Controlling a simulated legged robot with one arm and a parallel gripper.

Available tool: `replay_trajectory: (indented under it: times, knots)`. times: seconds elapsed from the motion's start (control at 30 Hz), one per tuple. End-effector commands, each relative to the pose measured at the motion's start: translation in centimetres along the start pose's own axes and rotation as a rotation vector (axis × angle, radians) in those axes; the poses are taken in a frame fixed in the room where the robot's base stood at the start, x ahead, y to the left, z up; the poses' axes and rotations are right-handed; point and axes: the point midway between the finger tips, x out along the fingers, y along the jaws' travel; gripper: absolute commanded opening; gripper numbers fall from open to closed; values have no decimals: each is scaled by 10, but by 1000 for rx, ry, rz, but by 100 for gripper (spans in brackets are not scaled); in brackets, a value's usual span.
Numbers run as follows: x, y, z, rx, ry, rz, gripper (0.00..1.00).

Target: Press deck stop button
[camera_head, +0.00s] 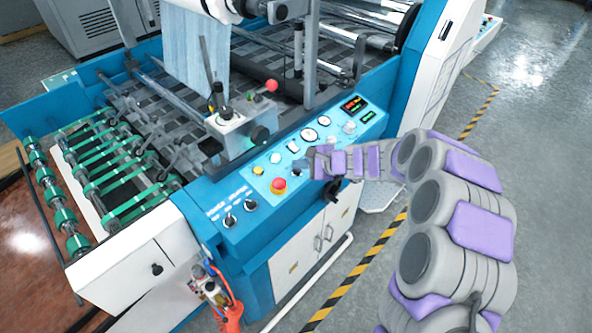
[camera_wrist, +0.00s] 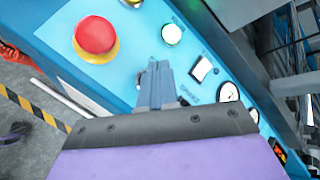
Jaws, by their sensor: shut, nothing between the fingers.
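A red mushroom button (camera_head: 278,185) on a yellow base stands on the blue control panel (camera_head: 240,205). In the wrist view the red button (camera_wrist: 95,36) is at the upper left. The panel labels are too small to read, so I cannot confirm which control is the deck stop. My gripper (camera_head: 299,167) is over the panel, to the right of and beyond the red button. In the wrist view my gripper (camera_wrist: 154,72) is shut and empty, its tips apart from the red button. A lit white-green button (camera_wrist: 172,34) is just beyond the tips.
A rocker switch (camera_wrist: 201,69) and a round gauge (camera_wrist: 228,92) lie right of my fingers. Two black knobs (camera_head: 240,212) sit at the panel's near end, and a yellow button (camera_head: 258,170) is beyond the red one. A grey box with levers (camera_head: 238,132) rises behind the panel.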

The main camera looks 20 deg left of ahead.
Motion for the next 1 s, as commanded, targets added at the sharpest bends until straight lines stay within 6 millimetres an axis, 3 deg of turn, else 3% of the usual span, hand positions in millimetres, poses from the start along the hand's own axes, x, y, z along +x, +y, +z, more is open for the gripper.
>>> replay_trajectory:
  times: [1.0]
  knots:
    - [6, 4, -2, 0, 0, 0, 0]
